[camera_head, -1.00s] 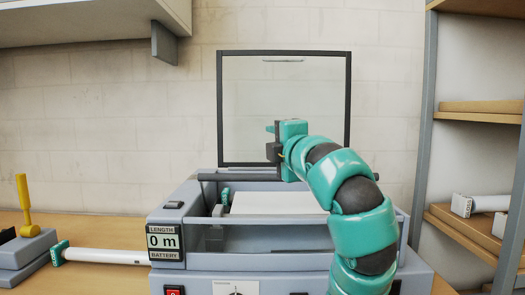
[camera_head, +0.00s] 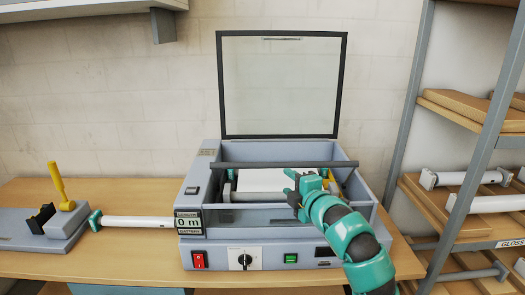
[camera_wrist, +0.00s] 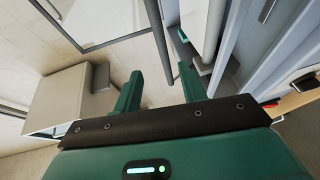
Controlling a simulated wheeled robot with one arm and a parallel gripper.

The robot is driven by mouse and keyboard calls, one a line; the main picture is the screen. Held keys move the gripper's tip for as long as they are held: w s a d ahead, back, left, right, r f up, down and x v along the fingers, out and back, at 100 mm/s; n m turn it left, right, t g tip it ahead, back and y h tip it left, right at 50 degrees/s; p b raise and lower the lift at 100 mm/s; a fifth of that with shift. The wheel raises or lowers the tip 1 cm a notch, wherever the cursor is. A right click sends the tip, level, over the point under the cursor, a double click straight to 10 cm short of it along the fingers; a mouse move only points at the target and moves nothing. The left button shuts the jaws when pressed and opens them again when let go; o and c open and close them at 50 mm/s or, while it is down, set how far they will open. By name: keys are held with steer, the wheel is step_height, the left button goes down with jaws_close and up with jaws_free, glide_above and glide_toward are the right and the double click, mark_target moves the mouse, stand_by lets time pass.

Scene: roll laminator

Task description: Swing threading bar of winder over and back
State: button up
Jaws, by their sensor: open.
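The laminator (camera_head: 250,222) stands on the bench with its framed clear lid (camera_head: 280,85) raised. A dark threading bar (camera_head: 240,164) runs across the machine above its open bay. My gripper (camera_head: 297,181) is over the bay, right of centre, at the bar in the head view. In the wrist view the open fingers (camera_wrist: 158,65) are apart, and the dark bar (camera_wrist: 159,40) runs between them in the picture. Whether either finger touches it cannot be told.
A white roll (camera_head: 138,222) and a grey stand with a yellow lever (camera_head: 57,182) are on the bench at left. A rack (camera_head: 470,150) with boards and rolls stands at right. A wall shelf (camera_head: 90,15) is at upper left. My arm covers the machine's right front.

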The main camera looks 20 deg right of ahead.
mark_target(268, 167)
steer(key=w+p, duration=0.2)
steer(key=w, duration=0.3)
steer(key=w+a+f+p, duration=0.1)
steer(key=w, duration=0.4)
steer(key=w+a+f+p, duration=0.1)
steer(key=w+p, duration=0.1)
steer(key=w, duration=0.3)
steer(key=shift+w+p, duration=0.3)
steer(key=shift+p, duration=0.05)
steer(key=shift+w+f, duration=0.15)
steer(key=shift+w, duration=0.5)
steer(key=shift+c, duration=0.4)
jaws_close()
